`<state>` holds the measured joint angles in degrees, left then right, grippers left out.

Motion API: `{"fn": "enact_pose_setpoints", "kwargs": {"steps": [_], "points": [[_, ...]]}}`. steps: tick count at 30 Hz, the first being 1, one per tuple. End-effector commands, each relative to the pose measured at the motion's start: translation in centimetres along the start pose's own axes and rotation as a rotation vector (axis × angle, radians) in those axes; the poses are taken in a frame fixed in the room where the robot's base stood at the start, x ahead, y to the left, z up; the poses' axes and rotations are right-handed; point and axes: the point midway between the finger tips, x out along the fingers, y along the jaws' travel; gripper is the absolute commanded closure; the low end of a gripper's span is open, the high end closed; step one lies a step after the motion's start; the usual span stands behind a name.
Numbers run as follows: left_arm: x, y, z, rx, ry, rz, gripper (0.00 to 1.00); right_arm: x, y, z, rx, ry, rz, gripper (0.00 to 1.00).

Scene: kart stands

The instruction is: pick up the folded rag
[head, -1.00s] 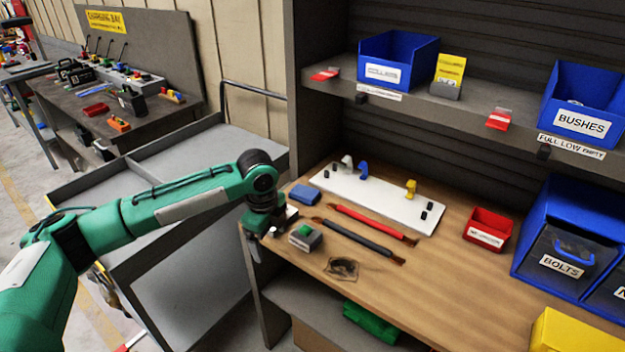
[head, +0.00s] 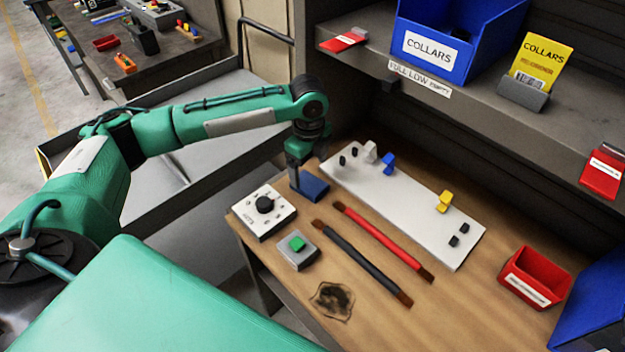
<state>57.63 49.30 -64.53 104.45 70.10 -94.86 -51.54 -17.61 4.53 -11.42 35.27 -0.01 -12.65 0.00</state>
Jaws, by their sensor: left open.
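The folded rag (head: 315,188) is a small flat blue pad on the wooden bench, at the left end of the white board (head: 415,215). My left gripper (head: 297,176) points down right at the rag, with its fingers over the rag's left part and hiding some of it. The jaws are open. I cannot tell whether the fingers touch the rag. My right gripper is not in view.
A dial box (head: 264,212) and a green-button box (head: 297,250) stand close by. Red (head: 383,242) and black (head: 366,264) rods lie to the right. A shelf (head: 450,92) with a blue collars bin (head: 455,48) overhangs the bench. A dark stained patch (head: 333,300) lies in front.

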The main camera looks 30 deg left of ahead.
Motion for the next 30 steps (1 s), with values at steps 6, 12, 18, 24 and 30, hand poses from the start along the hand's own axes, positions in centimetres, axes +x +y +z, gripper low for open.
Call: {"fn": "enact_pose_setpoints", "kwargs": {"steps": [6, 12, 18, 24, 30], "points": [[2.9, 0.2, -0.2, 0.0, 0.001, 0.003, 0.15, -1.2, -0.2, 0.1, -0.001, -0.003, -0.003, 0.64], [5.0, 0.2, -0.2, 0.001, 0.0, 0.0, 0.15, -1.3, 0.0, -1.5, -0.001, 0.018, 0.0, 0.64], [5.2, 0.2, -0.2, 0.002, 0.0, -0.001, 0.15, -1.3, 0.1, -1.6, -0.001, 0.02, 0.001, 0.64], [5.2, 0.2, -0.2, 0.001, 0.0, -0.001, 0.47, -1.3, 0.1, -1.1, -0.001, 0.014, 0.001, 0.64], [5.2, 0.2, -0.2, 0.001, 0.0, -0.001, 0.63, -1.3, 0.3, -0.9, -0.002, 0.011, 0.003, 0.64]]}}
